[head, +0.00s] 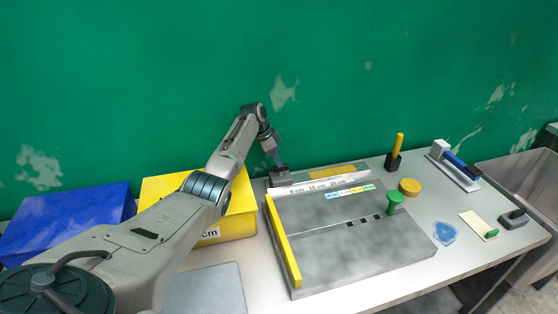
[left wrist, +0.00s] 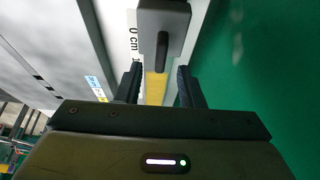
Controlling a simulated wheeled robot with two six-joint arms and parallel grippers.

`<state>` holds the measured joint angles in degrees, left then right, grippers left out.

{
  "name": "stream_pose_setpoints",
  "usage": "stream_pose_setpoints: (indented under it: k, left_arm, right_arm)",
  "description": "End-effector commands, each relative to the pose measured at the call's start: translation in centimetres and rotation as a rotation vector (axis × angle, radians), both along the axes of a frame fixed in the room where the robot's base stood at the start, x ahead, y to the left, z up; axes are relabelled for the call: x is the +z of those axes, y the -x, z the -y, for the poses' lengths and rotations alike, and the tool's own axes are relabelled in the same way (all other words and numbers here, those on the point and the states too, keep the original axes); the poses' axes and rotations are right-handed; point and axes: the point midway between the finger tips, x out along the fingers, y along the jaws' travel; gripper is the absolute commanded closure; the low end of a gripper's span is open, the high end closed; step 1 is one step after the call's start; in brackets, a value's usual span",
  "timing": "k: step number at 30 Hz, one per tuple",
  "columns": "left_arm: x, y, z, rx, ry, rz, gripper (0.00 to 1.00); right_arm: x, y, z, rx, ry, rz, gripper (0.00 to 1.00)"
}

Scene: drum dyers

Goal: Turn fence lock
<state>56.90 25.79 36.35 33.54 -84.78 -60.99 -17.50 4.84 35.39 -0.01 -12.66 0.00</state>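The fence lock is a grey block (head: 279,178) with a short dark lever, at the far left corner of the grey board beside the scale strip. In the left wrist view the dark lever (left wrist: 162,52) stands out from the block just ahead of my fingers. My left gripper (head: 274,160) is over the lock; in the left wrist view it (left wrist: 160,70) is open, with one finger on each side of the lever's near end. I cannot tell if either finger touches it. The yellow fence bar (head: 284,242) lies along the board's left edge. My right gripper is not in view.
The board (head: 350,250) has a white scale strip (head: 320,184) along its back and a green knob (head: 395,202) at right. A yellow box (head: 242,220) and blue box (head: 70,215) stand left. Several small tools, including a yellow-handled one (head: 398,148), stand right.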

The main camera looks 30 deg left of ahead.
Motion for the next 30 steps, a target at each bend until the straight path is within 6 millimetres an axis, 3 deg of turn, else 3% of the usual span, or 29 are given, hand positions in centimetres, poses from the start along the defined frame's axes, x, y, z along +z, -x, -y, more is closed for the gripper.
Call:
stream_pose_setpoints:
  k: [8,19,20,25,30]
  left_arm:
    - [-2.7,-0.8,0.7,0.0,0.0,-0.001,0.65]
    - [-3.1,-0.9,0.8,-0.001,-0.002,0.0,0.65]
    - [-3.1,-0.9,0.8,-0.001,-0.002,0.0,0.67]
    - [-3.1,-0.9,0.8,-0.001,-0.002,0.0,1.0]
    - [-3.1,-0.9,0.8,0.001,-0.001,0.0,1.0]
  right_arm:
    - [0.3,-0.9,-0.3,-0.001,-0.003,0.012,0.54]
    - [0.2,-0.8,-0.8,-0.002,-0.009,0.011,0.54]
    - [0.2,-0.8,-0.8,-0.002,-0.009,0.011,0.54]
    - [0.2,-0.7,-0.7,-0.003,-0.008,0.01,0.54]
    - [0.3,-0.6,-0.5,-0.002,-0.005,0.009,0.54]
